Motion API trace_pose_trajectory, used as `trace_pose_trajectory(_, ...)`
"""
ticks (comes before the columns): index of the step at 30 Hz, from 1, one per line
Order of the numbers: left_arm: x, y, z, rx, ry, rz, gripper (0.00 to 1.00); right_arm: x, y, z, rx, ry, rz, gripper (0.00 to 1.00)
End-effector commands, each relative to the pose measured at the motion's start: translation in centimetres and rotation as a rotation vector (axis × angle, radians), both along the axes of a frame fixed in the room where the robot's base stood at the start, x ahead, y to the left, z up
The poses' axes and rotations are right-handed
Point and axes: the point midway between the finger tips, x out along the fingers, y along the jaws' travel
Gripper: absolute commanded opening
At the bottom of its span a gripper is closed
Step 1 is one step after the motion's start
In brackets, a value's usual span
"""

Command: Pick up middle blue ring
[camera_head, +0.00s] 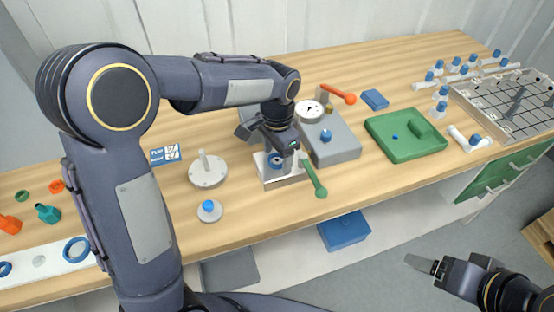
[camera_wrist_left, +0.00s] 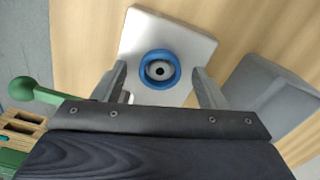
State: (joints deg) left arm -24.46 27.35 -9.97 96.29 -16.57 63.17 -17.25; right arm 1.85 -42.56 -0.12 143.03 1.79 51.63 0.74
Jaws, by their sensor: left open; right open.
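A blue ring (camera_wrist_left: 171,83) sits on a white block (camera_wrist_left: 197,42) in the left wrist view, around a grey round part with a dark centre. In the head view this ring (camera_head: 276,161) and block (camera_head: 289,180) show partly behind my left gripper (camera_head: 279,153). The left gripper is open above the block, one finger to each side of the ring with gaps between. Two other blue rings (camera_head: 76,249) (camera_head: 5,268) lie on a white strip (camera_head: 40,277) at the far left, with a grey disc between them. My right gripper (camera_head: 424,264) is open and empty, off the table at lower right.
A green-handled lever (camera_head: 314,180) stands right beside the white block. A grey box (camera_head: 333,140) with a gauge (camera_head: 309,111) is behind it. A white round base with a post (camera_head: 207,170) is to the left. A green tray (camera_head: 405,137) lies to the right.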

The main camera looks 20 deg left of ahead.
Motion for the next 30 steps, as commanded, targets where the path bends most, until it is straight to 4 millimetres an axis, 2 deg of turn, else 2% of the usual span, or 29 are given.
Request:
trace_pose_trajectory(4, 0.0, 0.0, 0.0, 0.000, 0.000, 0.000, 0.63, 0.0, 0.0, 0.0, 0.000, 0.000, 0.000, 0.76)
trace_pose_trajectory(12, 0.0, 0.0, 0.1, 0.000, 0.000, 0.000, 0.28, 0.0, 0.0, 0.0, 0.000, 0.000, 0.000, 0.76)
trace_pose_trajectory(15, 0.0, 0.0, 0.1, 0.000, 0.000, 0.000, 0.18, 0.0, 0.0, 0.0, 0.000, 0.000, 0.000, 0.76)
trace_pose_trajectory(25, 0.0, 0.0, 0.3, -0.001, -0.001, 0.000, 0.18, 0.0, 0.0, 0.0, 0.000, 0.000, 0.000, 0.76)
trace_pose_trajectory(30, 0.1, 0.0, 1.6, -0.001, -0.003, 0.000, 0.18, 0.0, 0.0, 0.1, 0.000, 0.000, 0.000, 0.76)
